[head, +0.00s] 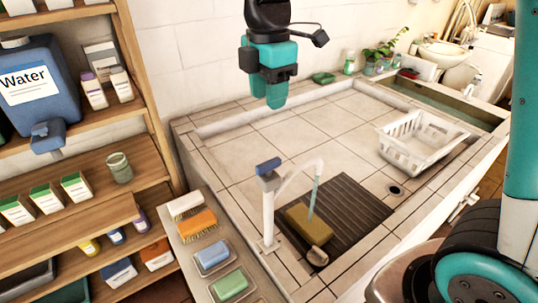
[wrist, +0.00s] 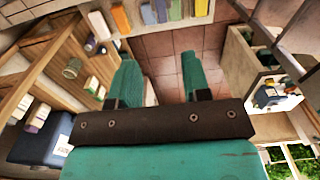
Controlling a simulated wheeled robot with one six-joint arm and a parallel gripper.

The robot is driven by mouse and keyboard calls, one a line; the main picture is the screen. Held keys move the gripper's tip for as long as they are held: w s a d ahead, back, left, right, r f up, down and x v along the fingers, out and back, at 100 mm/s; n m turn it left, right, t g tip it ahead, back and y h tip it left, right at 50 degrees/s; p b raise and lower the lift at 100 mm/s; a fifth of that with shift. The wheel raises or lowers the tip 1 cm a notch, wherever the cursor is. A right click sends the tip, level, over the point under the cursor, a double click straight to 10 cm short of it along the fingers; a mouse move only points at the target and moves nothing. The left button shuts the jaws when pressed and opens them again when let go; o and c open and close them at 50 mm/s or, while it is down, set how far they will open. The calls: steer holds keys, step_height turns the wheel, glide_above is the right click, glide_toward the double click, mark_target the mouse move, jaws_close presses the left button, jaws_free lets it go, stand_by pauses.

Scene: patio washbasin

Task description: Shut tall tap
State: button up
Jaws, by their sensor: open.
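The tall tap (head: 268,215) is a white upright post with a curved spout, standing at the near left of the tiled basin. Its blue handle (head: 268,166) sits on top of the post. A pale blue stream of water (head: 315,190) falls from the spout towards a brown block on a dark ribbed mat. My gripper (head: 277,97) is teal and hangs above the basin, behind and above the tap, touching nothing. In the wrist view my gripper (wrist: 160,82) shows two teal fingers apart with nothing between them. I cannot make out the tap there.
A white basket (head: 420,140) stands on the basin's right side. Soap dishes and brushes (head: 212,257) line the ledge left of the tap. A wooden shelf (head: 75,115) with a blue water container (head: 40,95) stands at left. The basin's tiled middle (head: 290,135) is clear.

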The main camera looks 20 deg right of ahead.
mark_target(268, 162)
step_height(268, 162, down, 16)
steer(key=p, duration=0.3)
steer(key=shift+f+p, duration=0.1)
steer(key=shift+p, duration=0.3)
jaws_close()
